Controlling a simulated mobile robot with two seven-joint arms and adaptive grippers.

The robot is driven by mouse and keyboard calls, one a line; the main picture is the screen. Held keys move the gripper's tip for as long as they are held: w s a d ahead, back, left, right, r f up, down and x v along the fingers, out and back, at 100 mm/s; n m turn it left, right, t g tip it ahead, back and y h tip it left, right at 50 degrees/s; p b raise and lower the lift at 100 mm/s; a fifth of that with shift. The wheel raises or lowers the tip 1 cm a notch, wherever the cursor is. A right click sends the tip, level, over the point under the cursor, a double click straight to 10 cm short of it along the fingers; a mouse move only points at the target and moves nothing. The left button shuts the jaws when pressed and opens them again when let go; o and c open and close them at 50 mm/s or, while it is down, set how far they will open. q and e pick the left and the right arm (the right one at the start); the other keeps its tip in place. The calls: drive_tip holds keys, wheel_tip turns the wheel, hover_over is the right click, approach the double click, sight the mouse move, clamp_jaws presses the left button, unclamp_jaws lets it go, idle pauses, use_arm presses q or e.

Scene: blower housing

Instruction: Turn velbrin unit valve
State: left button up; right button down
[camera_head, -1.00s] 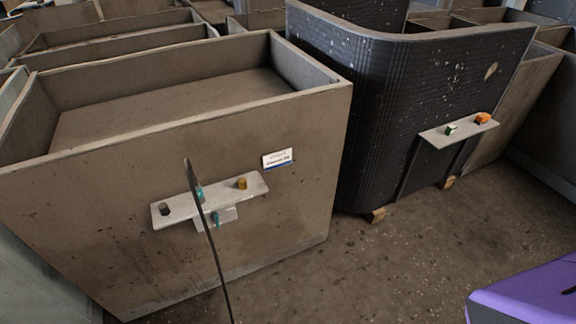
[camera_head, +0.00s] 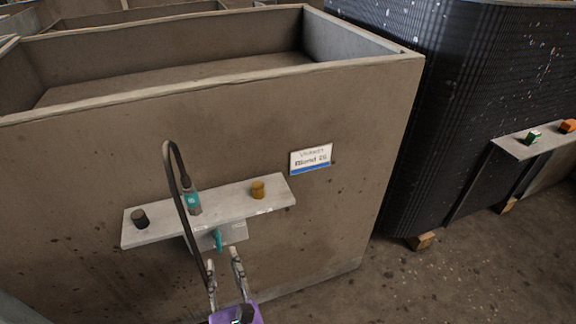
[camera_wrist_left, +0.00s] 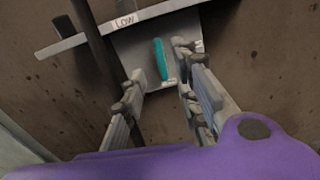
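A small teal valve handle (camera_head: 218,239) sits on a grey plate (camera_head: 236,233) under a narrow shelf on the front of a brown housing (camera_head: 330,215). In the left wrist view the teal handle (camera_wrist_left: 160,59) stands nearly upright, between and beyond the fingers. My left gripper (camera_head: 224,268) is just below the handle, with its two fingers apart. It also shows in the left wrist view (camera_wrist_left: 156,82), open and with nothing between the fingertips that I can see as held. My right gripper is not in view.
The shelf (camera_head: 230,205) carries a black knob (camera_head: 140,218), a teal connector (camera_head: 193,200) with a dark hose (camera_head: 176,190), and an ochre knob (camera_head: 258,189). A label (camera_head: 311,158) is above right. A black ribbed housing (camera_head: 450,110) stands right. Floor between is clear.

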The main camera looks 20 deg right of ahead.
sight(219, 245)
use_arm(q)
drive_tip(key=w, duration=0.7)
drive_tip(key=shift+w, duration=0.35)
clamp_jaws()
